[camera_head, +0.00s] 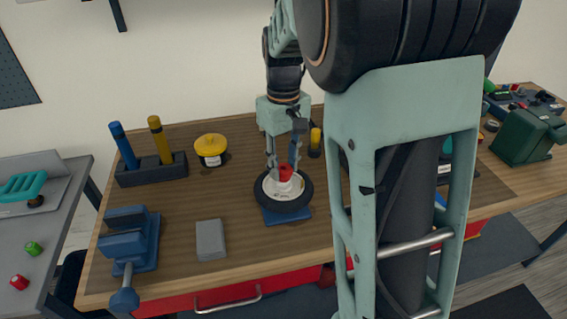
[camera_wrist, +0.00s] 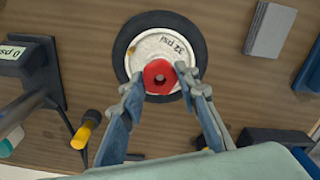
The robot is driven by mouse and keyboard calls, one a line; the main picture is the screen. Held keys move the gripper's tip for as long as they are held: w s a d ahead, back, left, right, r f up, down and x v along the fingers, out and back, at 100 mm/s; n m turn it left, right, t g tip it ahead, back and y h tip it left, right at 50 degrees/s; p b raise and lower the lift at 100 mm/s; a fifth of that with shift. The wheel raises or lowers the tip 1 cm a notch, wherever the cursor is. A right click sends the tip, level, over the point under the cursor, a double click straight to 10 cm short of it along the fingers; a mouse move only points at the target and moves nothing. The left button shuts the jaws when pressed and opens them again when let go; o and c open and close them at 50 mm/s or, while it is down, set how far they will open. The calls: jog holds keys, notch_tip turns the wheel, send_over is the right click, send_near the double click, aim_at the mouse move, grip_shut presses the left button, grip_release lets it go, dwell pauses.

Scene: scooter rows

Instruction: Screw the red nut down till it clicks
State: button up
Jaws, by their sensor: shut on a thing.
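The red nut (camera_head: 285,173) sits at the centre of a small black-tyred wheel (camera_head: 262,200) with a white hub. In the wrist view the red nut (camera_wrist: 159,77) is hexagonal with a dark hole in its middle. The white hub (camera_wrist: 150,48) bears the print "32 psi". My gripper (camera_head: 284,165) points down over the wheel, its two fingers shut on opposite sides of the nut. The fingertips (camera_wrist: 159,80) also show in the wrist view. The wheel lies flat on a blue base (camera_head: 287,217). How far down the nut sits cannot be told.
A yellow-lidded pot (camera_head: 211,148) and a black holder (camera_head: 152,172) with blue and yellow handles stand behind left. A blue vise (camera_head: 130,240) and grey block (camera_head: 210,240) are in front left. A dark green case (camera_head: 520,138) stands right. Bare wooden bench (camera_head: 180,215) lies between.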

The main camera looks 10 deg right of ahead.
aim_at(283, 171)
jog(key=m+p, duration=0.2)
jog(key=m, duration=0.3)
jog(key=shift+r, duration=0.15)
jog(key=m+p, duration=0.2)
jog(key=m, duration=0.3)
jog(key=shift+m+p, duration=0.35)
jog(key=shift+m, duration=0.05)
jog(key=m+p, duration=0.3)
jog(key=m, duration=0.2)
jog(key=shift+m+p, duration=1.6)
jog(key=shift+m, duration=1.3)
jog(key=o, duration=1.2)
notch_tip(283, 171, up, 12)
jog(key=shift+f, duration=0.1)
